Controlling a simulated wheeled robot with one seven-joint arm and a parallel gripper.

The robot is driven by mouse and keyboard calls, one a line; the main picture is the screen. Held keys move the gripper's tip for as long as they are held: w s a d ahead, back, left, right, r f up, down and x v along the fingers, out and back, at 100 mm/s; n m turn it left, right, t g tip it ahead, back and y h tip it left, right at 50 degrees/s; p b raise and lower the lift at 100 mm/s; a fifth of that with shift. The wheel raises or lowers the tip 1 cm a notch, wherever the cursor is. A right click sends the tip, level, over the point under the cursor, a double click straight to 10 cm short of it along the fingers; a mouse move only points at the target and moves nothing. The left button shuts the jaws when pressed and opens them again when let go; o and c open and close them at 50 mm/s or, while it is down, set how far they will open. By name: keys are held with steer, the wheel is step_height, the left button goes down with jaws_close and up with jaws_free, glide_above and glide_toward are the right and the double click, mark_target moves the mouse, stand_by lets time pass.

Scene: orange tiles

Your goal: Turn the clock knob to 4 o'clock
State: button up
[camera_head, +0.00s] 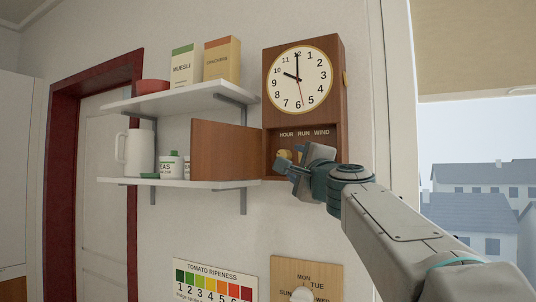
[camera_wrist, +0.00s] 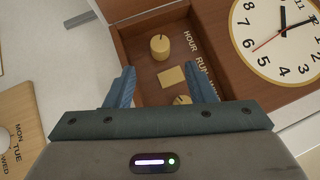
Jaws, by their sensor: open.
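The wooden wall clock (camera_head: 338,100) shows its short hand near 10 and its long hand at 12. Below its dial is an open compartment lettered HOUR, RUN, WIND. In the wrist view a round brass-coloured hour knob (camera_wrist: 160,47) sits beside HOUR, with a small square plate (camera_wrist: 171,76) beside RUN. Another round knob (camera_wrist: 182,100) is partly hidden by my gripper. My gripper (camera_head: 293,170) is in front of the compartment. In the wrist view its fingers (camera_wrist: 162,86) are apart with nothing held; the hour knob appears beyond them, not between them.
The compartment's wooden door (camera_head: 225,150) stands open to the left, over the lower shelf (camera_head: 178,183). A white jug (camera_head: 138,152) and small jars stand there. The upper shelf (camera_head: 175,99) holds a red bowl and two boxes. A window is at the right.

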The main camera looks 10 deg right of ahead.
mark_target(285, 156)
steer(key=p+x, duration=0.3)
steer(key=x, duration=0.6)
steer(key=c, duration=1)
